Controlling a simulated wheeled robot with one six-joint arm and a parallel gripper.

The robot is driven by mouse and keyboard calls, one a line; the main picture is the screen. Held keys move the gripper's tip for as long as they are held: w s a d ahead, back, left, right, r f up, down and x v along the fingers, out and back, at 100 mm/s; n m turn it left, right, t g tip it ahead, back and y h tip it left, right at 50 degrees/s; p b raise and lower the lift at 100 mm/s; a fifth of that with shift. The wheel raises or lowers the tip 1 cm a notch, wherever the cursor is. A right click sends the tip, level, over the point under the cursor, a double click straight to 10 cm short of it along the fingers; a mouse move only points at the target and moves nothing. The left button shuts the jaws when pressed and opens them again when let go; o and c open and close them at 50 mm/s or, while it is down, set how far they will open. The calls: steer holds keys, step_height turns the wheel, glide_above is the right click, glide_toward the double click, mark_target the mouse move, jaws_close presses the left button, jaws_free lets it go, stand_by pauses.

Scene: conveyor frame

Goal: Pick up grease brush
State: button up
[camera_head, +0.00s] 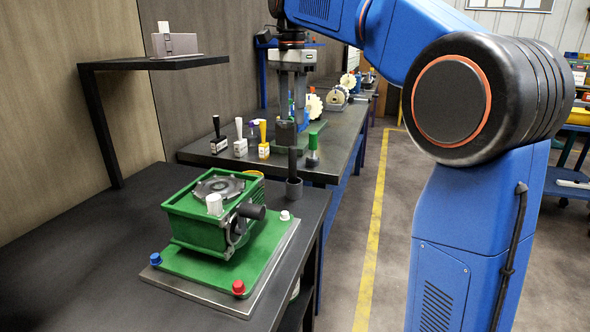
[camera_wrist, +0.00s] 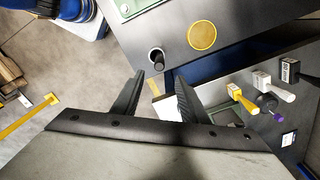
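A thin black handle (camera_head: 293,160) stands upright in a small black cup (camera_head: 294,188) at the far right corner of the near bench; it looks like the grease brush, its bristles hidden. The wrist view shows the handle (camera_wrist: 158,63) in the round cup (camera_wrist: 153,51), just beyond my fingertips. My gripper (camera_wrist: 154,74) points toward it with its two fingers apart and nothing between them. In the head view my gripper (camera_head: 292,105) hangs over the far bench, above and behind the handle, apart from it.
A green machine housing (camera_head: 195,225) sits on a green plate on the near bench. Stamp-like tools with black, white and yellow (camera_head: 263,135) handles stand on the far bench. A green-topped bottle (camera_head: 312,148) stands close to the handle. A shelf (camera_head: 150,63) juts out at left.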

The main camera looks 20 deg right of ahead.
mark_target(292, 147)
step_height(292, 147, down, 11)
steer(key=shift+r, duration=0.1)
steer(key=shift+d+f, duration=0.15)
steer(key=shift+f, duration=2.5)
jaws_close()
